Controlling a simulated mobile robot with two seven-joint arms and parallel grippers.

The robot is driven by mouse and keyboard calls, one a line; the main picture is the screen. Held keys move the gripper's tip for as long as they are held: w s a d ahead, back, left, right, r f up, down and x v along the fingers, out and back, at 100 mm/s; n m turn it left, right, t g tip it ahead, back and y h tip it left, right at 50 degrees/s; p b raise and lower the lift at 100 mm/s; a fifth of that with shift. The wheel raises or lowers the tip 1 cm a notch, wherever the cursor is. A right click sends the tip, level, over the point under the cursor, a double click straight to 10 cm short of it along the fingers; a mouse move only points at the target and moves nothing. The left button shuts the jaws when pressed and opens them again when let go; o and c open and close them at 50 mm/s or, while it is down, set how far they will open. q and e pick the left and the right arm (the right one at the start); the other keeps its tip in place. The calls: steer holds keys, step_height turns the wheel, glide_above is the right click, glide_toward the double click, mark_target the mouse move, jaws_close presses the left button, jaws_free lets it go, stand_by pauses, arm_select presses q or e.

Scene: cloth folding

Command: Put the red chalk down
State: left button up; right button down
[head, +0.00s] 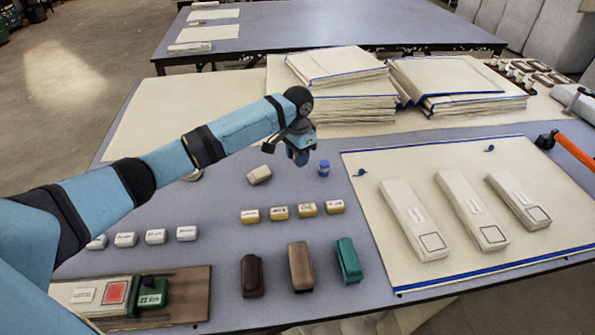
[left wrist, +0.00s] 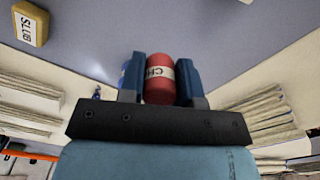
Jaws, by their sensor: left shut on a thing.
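The red chalk (left wrist: 159,80) is a short red cylinder with a pale label band. In the left wrist view it sits upright between the two blue fingers of my left gripper (left wrist: 161,78), which is shut on it. In the head view my left gripper (head: 299,156) points down over the blue-grey table (head: 215,262), and I cannot make out the chalk there. I cannot tell how high the chalk is above the table. My right gripper is not in view.
A small blue cylinder (head: 323,168) stands just right of the gripper, and a pale block (head: 259,175) lies to its left. A row of labelled blocks (head: 279,212) lies nearer. Folded cloth stacks (head: 338,66) lie behind. A cream mat (head: 375,240) with long boxes (head: 413,219) is at right.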

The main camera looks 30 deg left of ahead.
mark_target(298, 176)
arm_select(q)
step_height(298, 176, down, 5)
steer(key=shift+f+b, duration=0.15)
steer(key=shift+b, duration=0.4)
steer(key=o, duration=0.8)
steer(key=shift+f, duration=0.1)
steer(key=shift+o, duration=0.2)
step_height(298, 176, up, 12)
steer(key=p, duration=0.2)
steer(key=shift+r+p, duration=0.2)
steer(key=shift+p, duration=0.15)
